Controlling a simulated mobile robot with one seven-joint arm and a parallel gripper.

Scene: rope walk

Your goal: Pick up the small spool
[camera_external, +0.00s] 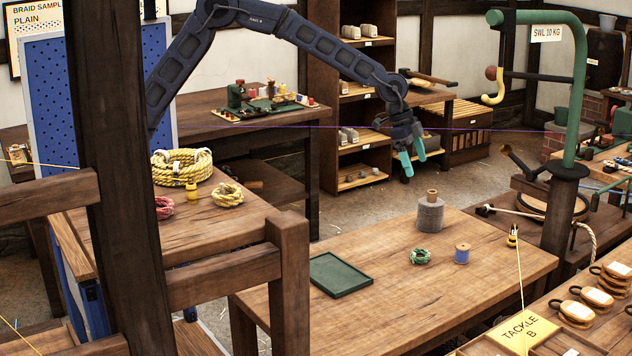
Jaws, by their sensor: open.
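A small spool (462,253) with blue winding and pale wooden ends stands upright on the wooden table (390,297), towards its right side. A larger grey spool (430,215) with a wooden core stands behind it and to the left. My gripper (413,164) is open and empty, with teal fingertips pointing down. It hangs in the air above the table's far side, up and to the left of the small spool in the picture, well apart from it.
A green coil of cord (420,257) lies just left of the small spool. A dark green tray (341,275) lies further left. A green post (577,90) with a hook stands at the right. A dark wooden post and rail (225,277) stand in front at the left.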

